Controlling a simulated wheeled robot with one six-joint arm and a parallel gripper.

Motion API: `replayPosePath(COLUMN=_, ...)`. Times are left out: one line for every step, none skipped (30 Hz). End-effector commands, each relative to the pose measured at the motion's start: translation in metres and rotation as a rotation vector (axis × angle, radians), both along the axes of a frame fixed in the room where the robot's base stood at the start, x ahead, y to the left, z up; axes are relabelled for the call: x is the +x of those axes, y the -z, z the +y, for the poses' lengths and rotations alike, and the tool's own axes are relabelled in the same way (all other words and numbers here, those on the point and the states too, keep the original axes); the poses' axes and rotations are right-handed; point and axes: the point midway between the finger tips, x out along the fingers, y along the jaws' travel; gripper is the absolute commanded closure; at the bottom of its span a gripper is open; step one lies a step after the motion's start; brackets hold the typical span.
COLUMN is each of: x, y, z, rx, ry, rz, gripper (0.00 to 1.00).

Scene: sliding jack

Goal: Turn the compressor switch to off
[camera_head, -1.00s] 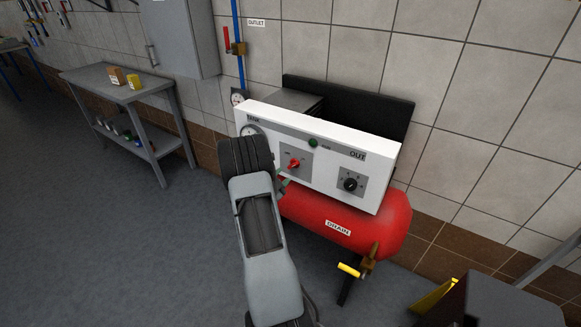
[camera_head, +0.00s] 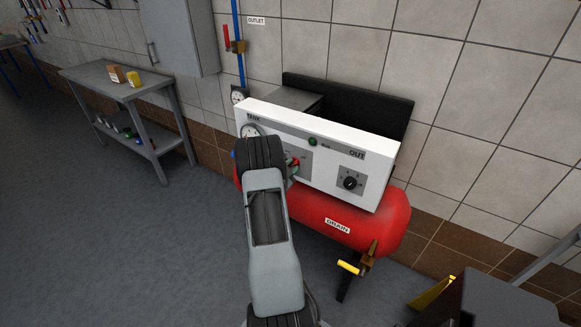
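The compressor is a red tank (camera_head: 345,218) with a white control panel (camera_head: 330,178) on top. The red switch (camera_head: 294,162) sits on a grey plate left of the panel's middle, partly hidden by my arm. My gripper (camera_head: 288,168) is at the switch's left side, mostly behind my grey wrist; a small part of it shows by the switch. I cannot tell whether it touches the switch or whether its fingers are open. The switch's setting is not readable.
A black knob (camera_head: 350,183) is on the panel's right and a green lamp (camera_head: 312,142) above the switch. A yellow-handled drain valve (camera_head: 349,268) hangs below the tank. A grey workbench (camera_head: 120,88) stands left. The floor on the left is clear.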

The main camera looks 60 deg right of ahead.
Motion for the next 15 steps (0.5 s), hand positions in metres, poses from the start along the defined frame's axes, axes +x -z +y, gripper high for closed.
replayPosePath(x=0.0001, y=-0.0001, z=0.0001, rx=0.000, ry=0.000, rz=0.000, gripper=0.77)
replayPosePath(x=0.0001, y=-0.0001, z=0.0001, rx=0.000, ry=0.000, rz=0.000, gripper=0.80)
replayPosePath(x=0.0001, y=-0.0001, z=0.0002, rx=0.000, ry=0.000, rz=0.000, gripper=0.84)
replayPosePath(x=0.0001, y=-0.0002, z=0.0002, rx=0.000, ry=0.000, rz=0.000, gripper=0.86)
replayPosePath(x=0.0001, y=-0.0002, z=0.0002, rx=0.000, ry=0.000, rz=0.000, gripper=0.89)
replayPosePath(x=0.0001, y=-0.0002, z=0.0002, rx=0.000, ry=0.000, rz=0.000, gripper=0.93)
replayPosePath(x=0.0001, y=-0.0002, z=0.0002, rx=0.000, ry=0.000, rz=0.000, gripper=0.96)
replayPosePath(x=0.0000, y=-0.0001, z=0.0002, rx=0.000, ry=0.000, rz=0.000, gripper=0.99)
replayPosePath(x=0.0000, y=-0.0001, z=0.0002, rx=0.000, ry=0.000, rz=0.000, gripper=1.00)
replayPosePath(x=0.0000, y=-0.0001, z=0.0002, rx=0.000, ry=0.000, rz=0.000, gripper=1.00)
replayPosePath(x=0.0000, y=-0.0001, z=0.0002, rx=0.000, ry=0.000, rz=0.000, gripper=1.00)
replayPosePath(x=-0.0003, y=0.0000, z=-0.0029, rx=-0.001, ry=0.001, rz=0.000, gripper=1.00)
replayPosePath(x=-0.0001, y=0.0001, z=-0.0018, rx=0.001, ry=0.001, rz=0.000, gripper=1.00)
replayPosePath(x=-0.0002, y=0.0001, z=-0.0012, rx=0.000, ry=0.000, rz=0.001, gripper=1.00)
replayPosePath(x=-0.0001, y=0.0001, z=-0.0008, rx=0.000, ry=0.000, rz=0.004, gripper=1.00)
